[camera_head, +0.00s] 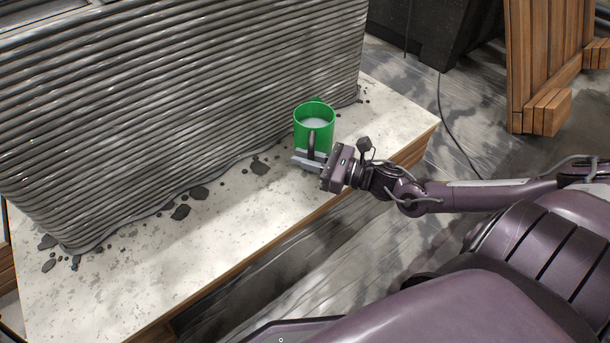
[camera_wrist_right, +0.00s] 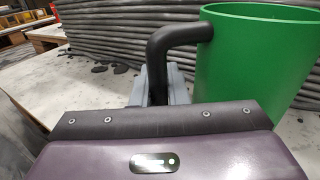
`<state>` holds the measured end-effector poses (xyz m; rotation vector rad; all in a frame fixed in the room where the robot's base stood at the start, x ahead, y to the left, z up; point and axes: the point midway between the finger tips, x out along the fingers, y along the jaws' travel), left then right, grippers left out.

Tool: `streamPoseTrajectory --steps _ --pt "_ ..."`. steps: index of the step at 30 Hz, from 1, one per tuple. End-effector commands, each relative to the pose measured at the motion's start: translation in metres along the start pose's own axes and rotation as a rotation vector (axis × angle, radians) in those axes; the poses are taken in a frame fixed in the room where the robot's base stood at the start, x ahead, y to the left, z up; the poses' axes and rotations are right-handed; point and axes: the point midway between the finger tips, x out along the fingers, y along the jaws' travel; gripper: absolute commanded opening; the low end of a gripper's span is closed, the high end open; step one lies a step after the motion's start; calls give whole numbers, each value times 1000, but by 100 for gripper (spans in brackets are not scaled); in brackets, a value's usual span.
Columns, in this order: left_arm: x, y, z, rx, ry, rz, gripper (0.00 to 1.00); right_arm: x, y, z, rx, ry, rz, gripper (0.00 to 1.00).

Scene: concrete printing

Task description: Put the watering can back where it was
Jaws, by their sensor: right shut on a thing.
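The green watering can (camera_head: 314,125) is upright at the right part of the pale table (camera_head: 240,232), close to the layered grey printed wall. Its open top shows a pale inside, and its dark handle faces my right gripper. My right gripper (camera_head: 306,160) is shut on that handle. In the right wrist view the can (camera_wrist_right: 255,60) fills the upper right, and the dark handle (camera_wrist_right: 172,40) runs down between the grey fingers (camera_wrist_right: 158,88). I cannot tell whether the can's base touches the table. My left gripper is not in view.
The layered grey concrete wall (camera_head: 190,90) stands along the table's back. Dark crumbs (camera_head: 182,211) lie along its foot. The table's right corner and front strip are clear. A wooden pallet (camera_head: 535,65) and a black box (camera_head: 430,30) stand behind on the floor.

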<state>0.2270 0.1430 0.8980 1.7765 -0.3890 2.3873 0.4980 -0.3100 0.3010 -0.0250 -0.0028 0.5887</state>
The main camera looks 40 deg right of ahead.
Motion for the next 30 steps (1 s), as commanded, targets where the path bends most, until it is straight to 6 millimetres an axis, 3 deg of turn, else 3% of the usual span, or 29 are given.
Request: streamPoseTrajectory --steps 4,12,24,25,30 --pt "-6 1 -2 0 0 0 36 1 -1 -6 -6 -7 -1 0" --pt "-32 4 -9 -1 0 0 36 1 0 -43 -5 -8 -1 0" --pt "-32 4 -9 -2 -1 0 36 1 0 -46 -6 -7 -1 0" --pt "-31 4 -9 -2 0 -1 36 0 1 -47 -1 -1 -1 17" --pt "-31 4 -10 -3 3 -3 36 0 1 -47 -1 0 -1 35"
